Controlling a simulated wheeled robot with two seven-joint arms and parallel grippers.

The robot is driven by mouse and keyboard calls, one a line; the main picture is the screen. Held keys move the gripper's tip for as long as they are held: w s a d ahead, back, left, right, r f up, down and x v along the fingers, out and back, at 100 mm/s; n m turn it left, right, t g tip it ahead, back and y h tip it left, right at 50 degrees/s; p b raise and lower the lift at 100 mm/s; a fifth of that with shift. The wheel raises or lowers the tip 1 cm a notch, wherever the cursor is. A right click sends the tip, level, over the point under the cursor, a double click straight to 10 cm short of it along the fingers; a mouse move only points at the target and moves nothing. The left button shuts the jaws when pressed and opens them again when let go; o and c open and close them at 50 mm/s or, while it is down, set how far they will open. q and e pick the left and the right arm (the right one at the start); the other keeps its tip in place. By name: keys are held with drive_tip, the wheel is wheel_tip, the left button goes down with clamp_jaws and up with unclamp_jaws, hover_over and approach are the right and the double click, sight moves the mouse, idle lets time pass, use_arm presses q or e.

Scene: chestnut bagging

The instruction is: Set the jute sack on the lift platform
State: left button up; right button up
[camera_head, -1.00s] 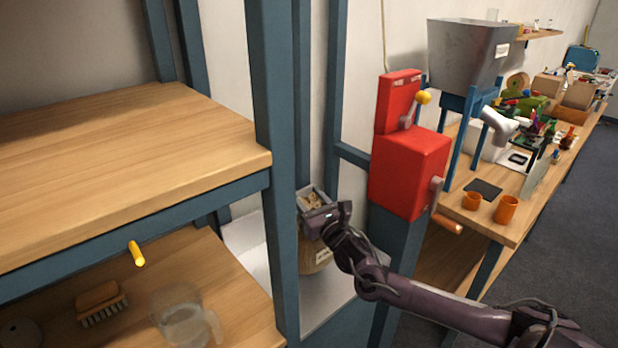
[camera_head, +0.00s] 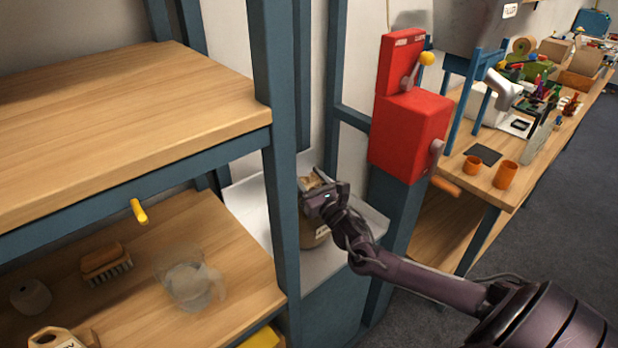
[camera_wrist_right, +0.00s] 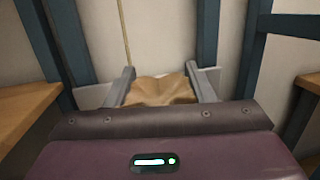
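The jute sack (camera_head: 313,236) is a small brown bag, upright at or just above the white surface of the lift platform (camera_head: 252,208), behind the blue post. I cannot tell whether its base touches. My right gripper (camera_head: 313,190) is at the top of the sack and is shut on it. In the right wrist view the sack's tan, folded top (camera_wrist_right: 160,91) fills the gap between the two grey fingers. The gripper and the post hide part of the sack. My left gripper is out of view.
A wooden shelf (camera_head: 110,110) with a blue frame stands at the left; a brush (camera_head: 103,262) and a clear jug (camera_head: 188,284) are on its lower board. A red lever box (camera_head: 410,135) stands right of the platform, with a workbench (camera_head: 490,190) beyond.

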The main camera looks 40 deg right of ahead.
drive_tip(key=o, duration=0.4)
drive_tip(key=shift+c, duration=0.2)
drive_tip(key=shift+r, duration=0.1)
drive_tip(key=s+a+f, duration=0.1)
drive_tip(key=s, duration=1.1)
drive_tip(key=shift+f+b, duration=0.35)
drive_tip(key=shift+b, duration=0.1)
drive_tip(key=shift+a, duration=0.15)
